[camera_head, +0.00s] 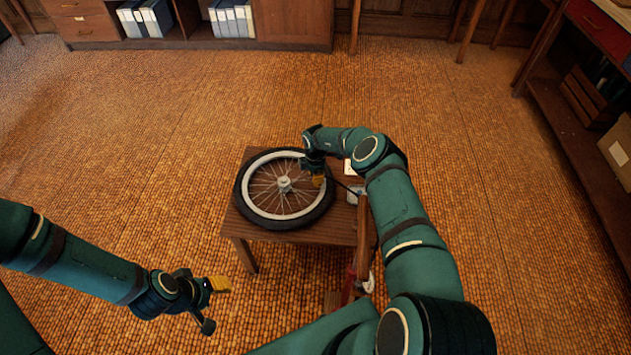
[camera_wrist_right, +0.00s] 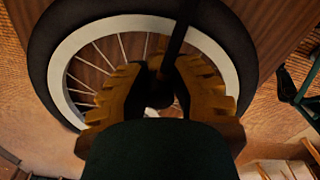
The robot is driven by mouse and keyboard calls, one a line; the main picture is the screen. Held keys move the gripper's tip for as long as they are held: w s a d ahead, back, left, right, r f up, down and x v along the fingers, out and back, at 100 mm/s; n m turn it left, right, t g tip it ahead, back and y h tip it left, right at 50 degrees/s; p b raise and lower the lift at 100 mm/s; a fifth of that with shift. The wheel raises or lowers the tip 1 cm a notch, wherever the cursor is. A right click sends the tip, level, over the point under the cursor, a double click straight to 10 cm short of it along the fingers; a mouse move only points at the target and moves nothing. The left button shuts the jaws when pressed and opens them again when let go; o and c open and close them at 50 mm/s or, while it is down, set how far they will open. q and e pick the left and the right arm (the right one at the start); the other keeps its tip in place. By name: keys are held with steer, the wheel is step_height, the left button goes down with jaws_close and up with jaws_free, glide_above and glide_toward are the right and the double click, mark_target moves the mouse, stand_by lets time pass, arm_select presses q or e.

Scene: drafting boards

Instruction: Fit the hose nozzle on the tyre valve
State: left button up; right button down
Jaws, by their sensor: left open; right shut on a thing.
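The wheel lies flat on a small wooden table, with a black tyre (camera_head: 243,205), a pale rim and thin spokes. It also fills much of the right wrist view, where its tyre (camera_wrist_right: 42,60) curves around the gripper. My right gripper (camera_head: 314,178) is over the wheel's right side. In the right wrist view, its yellow fingers are shut on the dark hose nozzle (camera_wrist_right: 160,92), with the black hose (camera_wrist_right: 181,35) running up from it. I cannot make out the tyre valve. My left gripper (camera_head: 214,304) is open and empty, left of the table and nearer me.
The small wooden table (camera_head: 288,235) stands on a woven floor. A grey box (camera_head: 355,194) sits at its right side, partly behind my right arm. A red object (camera_head: 348,286) stands in front of the table. Cabinets line the back; a shelf unit is at right. Floor at left is clear.

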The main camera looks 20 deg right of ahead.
steer(key=shift+f, duration=0.15)
steer(key=c, duration=0.9)
jaws_free()
steer(key=shift+o, duration=0.2)
